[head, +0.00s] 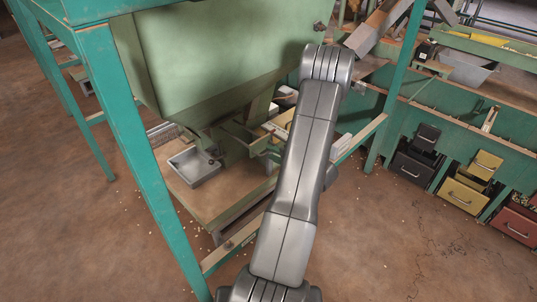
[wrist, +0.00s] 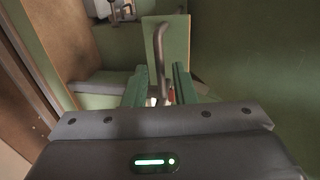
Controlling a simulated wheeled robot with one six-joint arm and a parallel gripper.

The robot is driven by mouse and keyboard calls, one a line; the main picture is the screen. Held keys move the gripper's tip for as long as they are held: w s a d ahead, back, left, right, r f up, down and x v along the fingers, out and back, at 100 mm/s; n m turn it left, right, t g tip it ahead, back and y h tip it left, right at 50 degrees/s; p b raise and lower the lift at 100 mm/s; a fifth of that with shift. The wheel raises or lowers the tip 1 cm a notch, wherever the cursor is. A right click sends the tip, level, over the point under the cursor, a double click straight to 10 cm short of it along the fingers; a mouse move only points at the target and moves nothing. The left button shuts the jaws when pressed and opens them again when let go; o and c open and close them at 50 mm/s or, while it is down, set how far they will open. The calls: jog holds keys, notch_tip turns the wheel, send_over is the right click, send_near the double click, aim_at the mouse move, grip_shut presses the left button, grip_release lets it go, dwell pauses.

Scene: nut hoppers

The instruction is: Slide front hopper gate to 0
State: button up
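The green front hopper (head: 215,60) stands in the head view, with its chute and slide parts (head: 238,135) below it, partly hidden by my arm. In the wrist view a flat green gate plate (wrist: 178,45) carries a dark curved handle (wrist: 160,50). My gripper (wrist: 160,88) points at the plate, its two green fingers apart. The lower end of the handle appears in the gap between the fingers; I cannot tell whether either finger touches it.
A grey metal tray (head: 195,167) sits on the wooden platform (head: 225,200) below the hopper. A teal frame post (head: 140,140) stands at the left. Bins, including a yellow one (head: 467,190), line the right. Green walls (wrist: 250,60) flank the gate closely. The brown floor is open at lower right.

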aim_at(261, 145)
jog(key=shift+x, duration=1.5)
grip_shut()
jog(key=shift+r+p+x, duration=0.2)
jog(key=shift+p+x, duration=0.05)
jog(key=shift+x, duration=0.6)
jog(key=shift+r+p+x, duration=0.15)
jog(key=shift+p+x, duration=0.05)
jog(key=shift+x, duration=0.65)
jog(key=shift+r+p+x, duration=0.2)
jog(key=shift+p+x, duration=0.05)
jog(key=shift+x, duration=0.6)
jog(key=shift+w+r, duration=0.1)
jog(key=shift+w, duration=0.05)
grip_release()
jog(key=shift+a, duration=0.15)
jog(key=p+v, duration=0.2)
jog(key=v, duration=1.1)
jog(key=shift+s+d+p, duration=0.25)
jog(key=shift+d+p, duration=0.05)
jog(key=shift+p, duration=0.1)
